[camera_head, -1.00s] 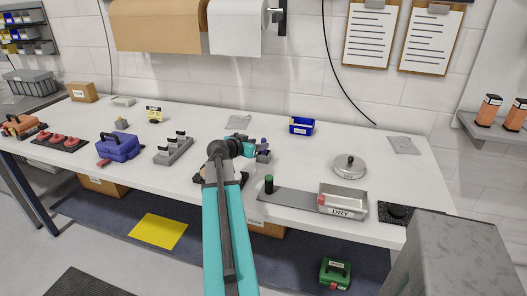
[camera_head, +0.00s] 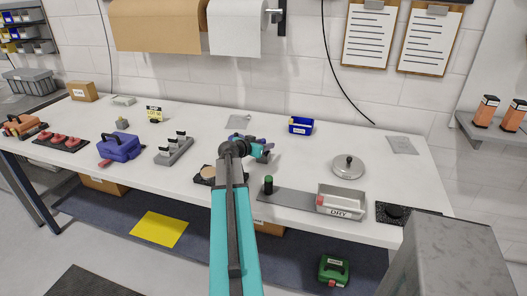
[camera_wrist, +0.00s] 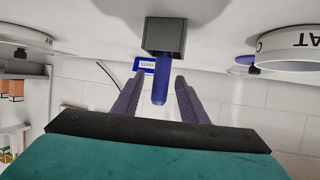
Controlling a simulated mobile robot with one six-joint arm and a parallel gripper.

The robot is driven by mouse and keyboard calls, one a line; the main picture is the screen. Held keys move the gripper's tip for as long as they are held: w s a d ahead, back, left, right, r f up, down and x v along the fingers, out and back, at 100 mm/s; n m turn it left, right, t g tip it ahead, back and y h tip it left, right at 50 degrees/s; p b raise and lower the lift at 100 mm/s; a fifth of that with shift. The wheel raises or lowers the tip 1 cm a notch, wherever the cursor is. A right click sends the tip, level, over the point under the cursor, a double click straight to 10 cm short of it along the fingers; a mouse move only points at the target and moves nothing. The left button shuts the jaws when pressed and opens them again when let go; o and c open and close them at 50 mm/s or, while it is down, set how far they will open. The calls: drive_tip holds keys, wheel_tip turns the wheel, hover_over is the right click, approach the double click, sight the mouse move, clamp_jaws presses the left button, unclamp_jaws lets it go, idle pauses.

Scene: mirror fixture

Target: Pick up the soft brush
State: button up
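A blue upright handle rising from a dark grey block (camera_head: 264,157) stands mid-table; this may be the soft brush, but no bristles show. In the wrist view, which is upside down, the blue handle (camera_wrist: 160,90) comes out of the grey block (camera_wrist: 165,36). My gripper (camera_wrist: 161,78) is open, with one purple-grey finger on each side of the handle. Gaps show on both sides of the handle. In the head view my gripper (camera_head: 262,148) is at the block, partly hidden by my wrist.
A tan disc on a black base (camera_head: 207,172) lies left of my wrist. A blue bin (camera_head: 301,127) stands behind.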

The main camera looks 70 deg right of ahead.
clamp_jaws()
idle(0.3)
drive_tip(key=shift+r, duration=0.1)
drive_tip(key=shift+r+b, duration=1.2)
drive_tip(key=shift+r, duration=3.7)
drive_tip(key=shift+w, duration=0.1)
